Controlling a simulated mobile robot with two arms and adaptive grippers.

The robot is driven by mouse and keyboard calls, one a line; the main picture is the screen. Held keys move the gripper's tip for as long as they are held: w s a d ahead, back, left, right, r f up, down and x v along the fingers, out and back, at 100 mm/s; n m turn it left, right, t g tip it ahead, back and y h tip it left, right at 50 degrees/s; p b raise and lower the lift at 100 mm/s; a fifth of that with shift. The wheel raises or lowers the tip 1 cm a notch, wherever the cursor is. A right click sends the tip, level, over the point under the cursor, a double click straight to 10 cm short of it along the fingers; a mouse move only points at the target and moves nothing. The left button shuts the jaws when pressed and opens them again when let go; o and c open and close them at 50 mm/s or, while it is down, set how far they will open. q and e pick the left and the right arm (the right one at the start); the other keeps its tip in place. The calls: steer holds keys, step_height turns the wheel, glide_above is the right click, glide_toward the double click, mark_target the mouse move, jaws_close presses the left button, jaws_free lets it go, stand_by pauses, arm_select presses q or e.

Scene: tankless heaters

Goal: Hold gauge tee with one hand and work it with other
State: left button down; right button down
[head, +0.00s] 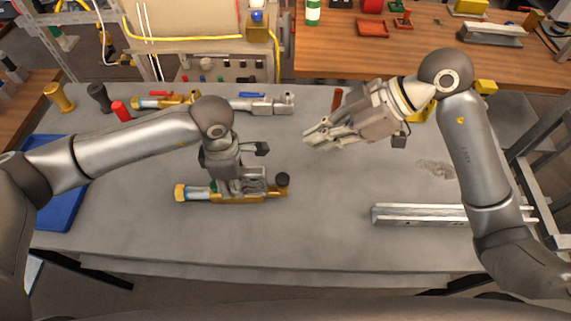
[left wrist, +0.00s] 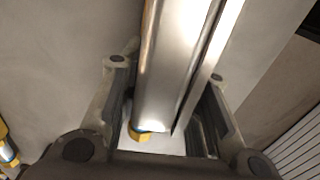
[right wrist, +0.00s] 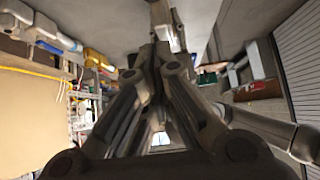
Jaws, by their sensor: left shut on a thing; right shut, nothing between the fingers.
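The gauge tee (head: 265,198) is a brass fitting with a blue-and-silver section and a hex end at its left and a black knob (head: 282,179) at its right. It is low over the grey table, front of middle; I cannot tell if it touches the top. My left gripper (head: 240,187) is shut on it from above and hides its middle. In the left wrist view a shiny metal body (left wrist: 175,70) with a brass end lies between the fingers. My right gripper (head: 312,138) is shut and empty, above the table, up and right of the tee. Its closed fingers fill the right wrist view (right wrist: 165,60).
More valve fittings (head: 165,102) and (head: 262,104) lie at the table's back. A blue tray (head: 62,210) is at the left and a metal channel (head: 420,215) at the right. A wooden bench (head: 330,60) stands behind. The table between tee and channel is clear.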

glide_above(284, 178)
step_height(284, 178, down, 7)
steer(key=shift+d+r, duration=0.1)
step_height(284, 178, down, 4)
steer(key=shift+r, duration=0.25)
steer(key=shift+f, duration=0.4)
